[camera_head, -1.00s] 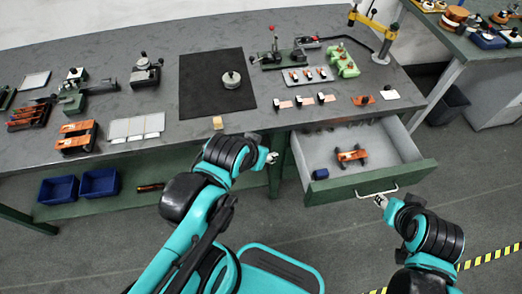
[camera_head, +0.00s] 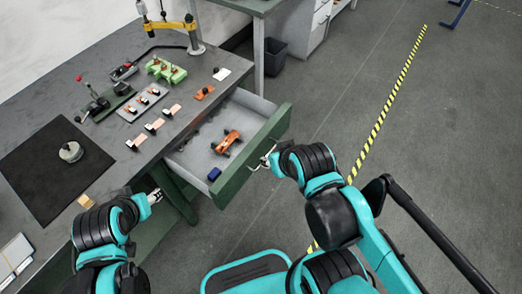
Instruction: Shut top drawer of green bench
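The top drawer of the green bench stands pulled out, with its grey inside showing and its green front (camera_head: 240,170) facing me. An orange and black part (camera_head: 227,142) and a small blue block (camera_head: 214,174) lie in the drawer. My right gripper (camera_head: 268,162) is at the pale handle on the drawer front and overlaps it in the view. I cannot tell whether its fingers are closed around the handle. My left gripper (camera_head: 155,196) is by the bench's front edge, left of the drawer, apart from it. Its fingers are too small to read.
The grey bench top (camera_head: 120,163) carries a black mat (camera_head: 45,165), clamps, a green block (camera_head: 166,71) and a yellow-armed tool (camera_head: 170,25). A dark bin (camera_head: 271,60) stands beyond the bench. Floor right of the drawer is clear, with a yellow-black stripe (camera_head: 385,110).

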